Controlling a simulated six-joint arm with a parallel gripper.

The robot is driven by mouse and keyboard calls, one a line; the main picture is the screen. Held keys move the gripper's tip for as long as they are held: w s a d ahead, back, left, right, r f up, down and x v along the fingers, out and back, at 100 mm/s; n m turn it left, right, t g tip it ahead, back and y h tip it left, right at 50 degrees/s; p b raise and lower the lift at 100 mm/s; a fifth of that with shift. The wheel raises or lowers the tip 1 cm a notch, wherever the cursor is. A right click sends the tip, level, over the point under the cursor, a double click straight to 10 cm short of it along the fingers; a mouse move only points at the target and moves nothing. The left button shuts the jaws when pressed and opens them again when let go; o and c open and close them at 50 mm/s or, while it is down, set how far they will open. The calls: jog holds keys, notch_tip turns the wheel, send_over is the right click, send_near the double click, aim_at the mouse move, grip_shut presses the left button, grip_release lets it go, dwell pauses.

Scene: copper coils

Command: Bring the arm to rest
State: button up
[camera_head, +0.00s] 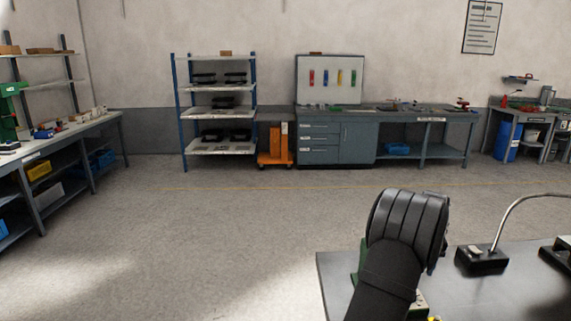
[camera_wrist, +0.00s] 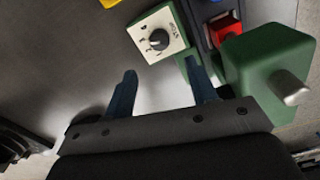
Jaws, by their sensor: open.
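My gripper (camera_wrist: 160,66) shows in the wrist view with two dark blue fingers set apart and nothing between them. It hangs over a grey bench top (camera_wrist: 80,80). Just beyond the fingertips is a pale control panel with a black dial (camera_wrist: 158,40). A green housing with a metal shaft (camera_wrist: 268,70) sits close to the right finger. In the head view my dark arm rises over the grey bench (camera_head: 335,280) at lower right, and my gripper is hidden there.
A red switch (camera_wrist: 226,28) sits beyond the right finger. A bent-neck device on a black base (camera_head: 482,261) stands on the bench right of my arm. Open floor (camera_head: 200,230) lies left of the bench. Shelves (camera_head: 217,113) and a far workbench (camera_head: 338,145) line the back wall.

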notch_tip(320, 180, down, 10)
jog(key=shift+r, duration=0.1)
dwell(0.5)
notch_tip(320, 180, up, 17)
notch_tip(320, 180, down, 17)
jog(key=shift+f, duration=0.1)
jog(key=m, duration=0.3)
jog(key=shift+m, duration=0.4)
jog(key=m, duration=0.4)
notch_tip(320, 180, up, 11)
dwell(0.5)
